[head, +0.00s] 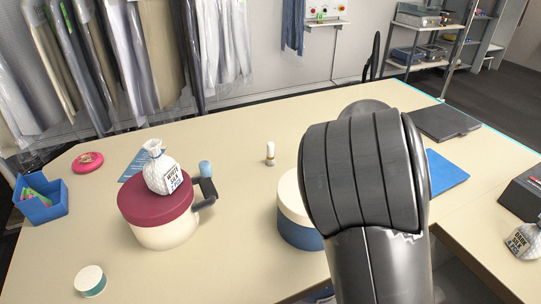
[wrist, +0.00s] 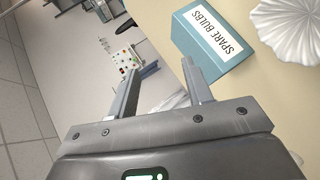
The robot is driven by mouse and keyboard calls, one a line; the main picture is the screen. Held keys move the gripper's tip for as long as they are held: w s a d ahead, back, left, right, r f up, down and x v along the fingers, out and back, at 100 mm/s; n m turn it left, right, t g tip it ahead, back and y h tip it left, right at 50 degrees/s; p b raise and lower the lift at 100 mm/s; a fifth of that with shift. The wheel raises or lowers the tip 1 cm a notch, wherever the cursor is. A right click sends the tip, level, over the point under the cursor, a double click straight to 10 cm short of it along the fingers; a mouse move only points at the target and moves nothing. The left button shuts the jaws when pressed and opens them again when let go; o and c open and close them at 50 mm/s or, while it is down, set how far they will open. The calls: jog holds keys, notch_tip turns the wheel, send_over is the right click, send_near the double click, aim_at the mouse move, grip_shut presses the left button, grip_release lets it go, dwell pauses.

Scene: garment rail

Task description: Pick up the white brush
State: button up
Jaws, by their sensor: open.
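A small upright item with a white upper part and a tan lower end, which looks like the white brush (head: 270,153), stands on the cream table near the middle of the head view. I cannot make out its bristles at this size. My gripper (wrist: 169,66) shows in the wrist view, open, with nothing between its fingers. In the head view it is hidden by my dark arm, which is to the right of the brush. The brush is not recognisable in the wrist view.
A blue "SPARE BULBS" box (wrist: 214,44) is close to my right finger, beside a white fluted object (wrist: 290,28). A burgundy-lidded round box (head: 155,220) bears a white bag (head: 161,171). A blue round box (head: 298,232) stands before the brush. Table around the brush is clear.

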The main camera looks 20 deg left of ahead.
jog(key=w+a+r+n+t+y, duration=0.25)
jog(key=a+n, duration=0.45)
jog(key=a, duration=0.7)
jog(key=n+y, duration=0.3)
jog(key=n, duration=0.6)
send_over(270, 149)
jog(key=w+d, duration=0.1)
jog(key=w, duration=0.2)
notch_tip(270, 149, down, 4)
jog(key=s+f+n+t, duration=0.1)
jog(key=s+f+n, duration=0.2)
jog(key=s+f, duration=0.1)
jog(key=s+f+n+t, duration=0.1)
jog(key=s+f+n, duration=0.2)
jog(key=s+f, duration=0.1)
jog(key=shift+s+a+f, duration=0.1)
jog(key=shift+s, duration=0.1)
jog(key=shift+s+d+f+n, duration=0.35)
jog(key=shift+d+f+n, duration=0.05)
jog(key=shift+n, duration=0.3)
jog(key=shift+x, duration=3.7)
